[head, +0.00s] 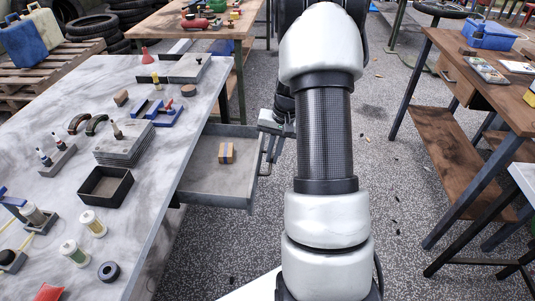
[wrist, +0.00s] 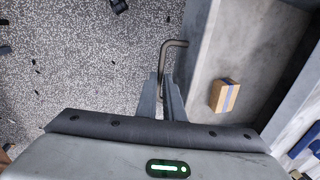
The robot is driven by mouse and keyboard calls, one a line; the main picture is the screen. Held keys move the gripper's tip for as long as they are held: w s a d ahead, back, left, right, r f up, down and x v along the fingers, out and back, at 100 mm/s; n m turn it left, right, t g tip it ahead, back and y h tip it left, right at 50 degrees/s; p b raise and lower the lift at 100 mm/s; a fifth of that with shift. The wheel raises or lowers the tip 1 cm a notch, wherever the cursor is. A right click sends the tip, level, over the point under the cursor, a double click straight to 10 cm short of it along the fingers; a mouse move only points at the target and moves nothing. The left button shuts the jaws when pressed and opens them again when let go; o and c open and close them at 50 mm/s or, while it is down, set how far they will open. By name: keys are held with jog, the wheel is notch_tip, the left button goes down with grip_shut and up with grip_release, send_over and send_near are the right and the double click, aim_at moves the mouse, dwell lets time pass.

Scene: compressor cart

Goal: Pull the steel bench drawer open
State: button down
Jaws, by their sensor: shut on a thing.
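The grey steel drawer (head: 208,180) stands well out from under the right side of the bench (head: 150,215), its inside showing. A small cardboard box with a blue stripe (head: 226,153) lies in it. My gripper (head: 271,150) is at the drawer's outer front, shut on the bar handle (head: 265,168). In the wrist view, my gripper's fingers (wrist: 165,88) close around the dark bent handle (wrist: 172,50). The drawer's floor (wrist: 245,55) and the box (wrist: 224,96) show to the right of the handle there.
The bench top carries a black tray (head: 105,186), spools (head: 92,223), blue clamps and other tools. A wooden workbench (head: 480,75) stands at the right. Speckled floor (head: 400,180) with small dark scraps lies open between the benches. Tyres and a pallet are at the back left.

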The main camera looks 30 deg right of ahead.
jog(key=c, duration=2.2)
grip_release()
jog(key=d+r+p, duration=0.1)
jog(key=r, duration=0.4)
jog(key=s+r+p, duration=0.1)
jog(key=r+p, duration=0.1)
jog(key=r, duration=0.4)
jog(key=s+d+r+p, duration=0.1)
jog(key=r, duration=0.5)
jog(key=shift+d+r, duration=0.15)
jog(key=shift+d, duration=0.15)
jog(key=shift+w, duration=0.1)
